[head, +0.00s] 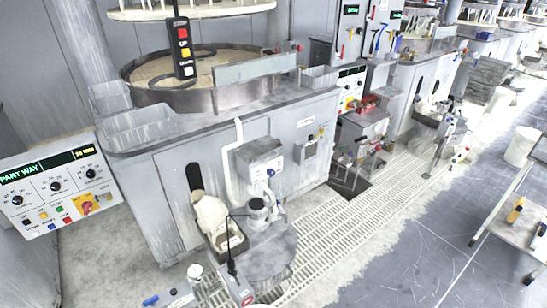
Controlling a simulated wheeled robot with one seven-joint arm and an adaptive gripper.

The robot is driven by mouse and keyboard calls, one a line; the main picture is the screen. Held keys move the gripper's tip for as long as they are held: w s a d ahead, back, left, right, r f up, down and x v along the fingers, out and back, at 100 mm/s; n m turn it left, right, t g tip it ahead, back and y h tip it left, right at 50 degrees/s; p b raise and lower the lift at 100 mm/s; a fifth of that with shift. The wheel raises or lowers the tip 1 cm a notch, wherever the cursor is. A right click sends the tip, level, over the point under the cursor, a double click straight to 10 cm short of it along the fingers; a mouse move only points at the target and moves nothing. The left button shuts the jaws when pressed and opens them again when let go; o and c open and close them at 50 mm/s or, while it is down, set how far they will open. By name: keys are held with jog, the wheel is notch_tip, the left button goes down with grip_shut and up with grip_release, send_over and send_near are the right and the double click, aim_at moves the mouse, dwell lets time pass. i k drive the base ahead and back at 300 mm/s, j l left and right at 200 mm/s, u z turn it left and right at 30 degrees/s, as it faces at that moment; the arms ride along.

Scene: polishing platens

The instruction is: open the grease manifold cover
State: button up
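A grey box with a sloped lid (260,149) is mounted on the front wall of the nearest polishing machine. It carries a small white label, and a blue-handled fitting shows at its lower right. A smaller grey plate with a dark centre (310,149) is on the same wall to its right, under a small label. The labels are too small to read, so I cannot tell which of these is the grease manifold cover. The lid of the larger box looks shut. My gripper is not in view.
A round drum (272,250) with a pump on it stands on the floor grating before the box. A white jug (210,212) sits beside it. A control panel (57,190) is at left. A trolley (515,215) stands at right; the aisle floor (400,245) between is clear.

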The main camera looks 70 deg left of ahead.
aim_at(255, 149)
jog(key=i+j+u, duration=0.25)
jog(key=i+u, duration=0.25)
jog(key=i+j+u, duration=0.1)
jog(key=i+u, duration=0.2)
jog(key=u, duration=0.2)
jog(key=i+l+u, duration=0.1)
jog(key=i+u, duration=0.4)
jog(key=i+l+u, duration=0.2)
jog(key=i+u, duration=0.25)
jog(key=i+j+u, duration=0.1)
jog(key=i+u, duration=0.5)
jog(key=u, duration=0.2)
jog(key=i+l+u, duration=0.1)
jog(key=i+u, duration=0.25)
jog(key=i+l+u, duration=0.15)
jog(key=u, duration=0.25)
jog(key=i+l, duration=0.05)
